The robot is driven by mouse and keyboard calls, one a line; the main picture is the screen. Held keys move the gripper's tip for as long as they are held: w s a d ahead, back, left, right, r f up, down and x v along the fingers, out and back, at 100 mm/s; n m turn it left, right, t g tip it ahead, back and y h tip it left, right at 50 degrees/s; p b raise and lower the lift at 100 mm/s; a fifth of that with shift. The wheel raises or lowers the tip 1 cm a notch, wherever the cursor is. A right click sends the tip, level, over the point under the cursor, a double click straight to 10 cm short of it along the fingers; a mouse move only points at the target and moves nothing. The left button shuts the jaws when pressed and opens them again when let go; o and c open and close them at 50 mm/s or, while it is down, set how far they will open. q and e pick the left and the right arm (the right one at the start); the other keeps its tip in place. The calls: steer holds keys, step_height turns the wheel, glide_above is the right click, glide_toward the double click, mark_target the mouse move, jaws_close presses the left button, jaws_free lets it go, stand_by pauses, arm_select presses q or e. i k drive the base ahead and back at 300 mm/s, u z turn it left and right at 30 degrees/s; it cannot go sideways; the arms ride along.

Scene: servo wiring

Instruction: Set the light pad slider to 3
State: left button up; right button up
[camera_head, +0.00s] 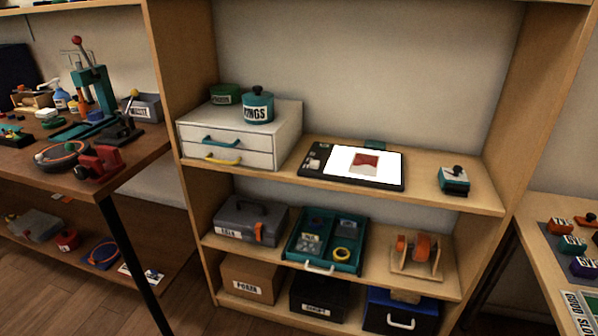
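The light pad (389,181) lies flat on the middle shelf of the wooden shelf unit. It has a dark frame and a bright white panel (343,160) with a red and grey shape on it. A darker strip (316,159) runs along its left side with small marks. The slider and its setting are too small to make out. A small teal piece (376,145) sits at the pad's back edge. Neither of my grippers is in view.
On the same shelf, a white drawer box (228,142) with teal canisters stands left of the pad, and a teal stamp-like block (454,180) sits to the right. The shelf below holds a grey toolbox (249,220), a teal tray (349,267) and a tape dispenser (417,254).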

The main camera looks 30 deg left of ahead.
mark_target(315, 164)
steer(key=u, duration=0.6)
steer(key=i, duration=0.5)
steer(key=u, duration=0.15)
